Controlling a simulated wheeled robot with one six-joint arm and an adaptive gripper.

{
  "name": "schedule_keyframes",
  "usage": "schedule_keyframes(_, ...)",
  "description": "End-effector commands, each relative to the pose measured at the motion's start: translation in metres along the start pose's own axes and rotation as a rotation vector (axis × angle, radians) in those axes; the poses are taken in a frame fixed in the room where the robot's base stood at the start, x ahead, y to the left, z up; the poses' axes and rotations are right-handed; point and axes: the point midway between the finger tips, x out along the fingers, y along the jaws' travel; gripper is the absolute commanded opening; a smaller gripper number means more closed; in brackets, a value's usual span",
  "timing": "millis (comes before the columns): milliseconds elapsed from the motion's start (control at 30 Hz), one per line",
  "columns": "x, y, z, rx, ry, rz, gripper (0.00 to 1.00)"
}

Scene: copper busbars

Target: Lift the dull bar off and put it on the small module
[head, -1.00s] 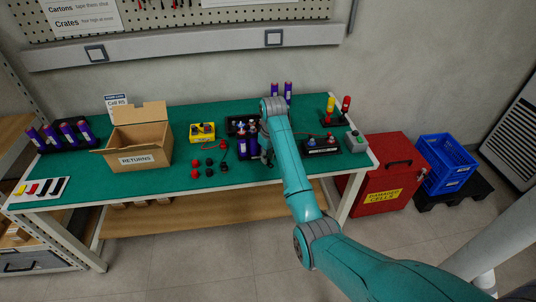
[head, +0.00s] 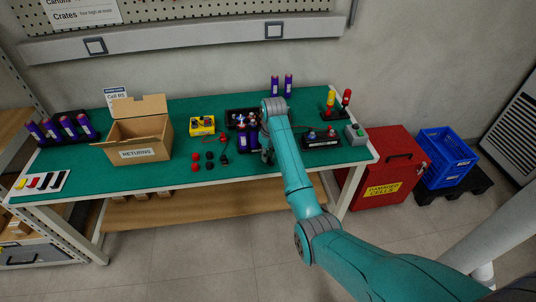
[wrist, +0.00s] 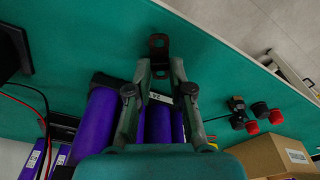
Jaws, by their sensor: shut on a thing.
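My gripper (wrist: 158,80) is shut on a dull, dark brown bar (wrist: 158,46) with holes, which sticks out beyond the fingertips. In the head view my gripper (head: 267,155) is low over the bench, mostly hidden by my arm. A module of purple cells (wrist: 103,120) with a small white label stands below and behind the fingers in the wrist view. It shows just left of my gripper in the head view (head: 247,138). A black module (head: 321,143) with a white label stands to the right. I cannot tell which is the small module, or whether the bar touches anything.
A cardboard returns box (head: 138,153) stands left on the green bench. Red and black caps (head: 196,167) lie left of my gripper. A yellow box (head: 202,125) and a black tray (head: 230,113) stand behind. A grey box with a green button (head: 355,134) stands right.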

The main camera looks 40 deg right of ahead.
Motion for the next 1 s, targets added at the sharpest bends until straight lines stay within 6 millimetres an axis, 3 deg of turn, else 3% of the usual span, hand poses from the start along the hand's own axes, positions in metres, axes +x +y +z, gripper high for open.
schedule_keyframes(933,0.0122,-0.0001,0.0013,0.000,-0.001,0.000,0.00)
schedule_keyframes(967,0.0121,-0.0001,0.0013,0.000,-0.001,0.000,0.23)
schedule_keyframes(1000,0.0121,-0.0001,0.0012,0.000,-0.001,0.000,0.33)
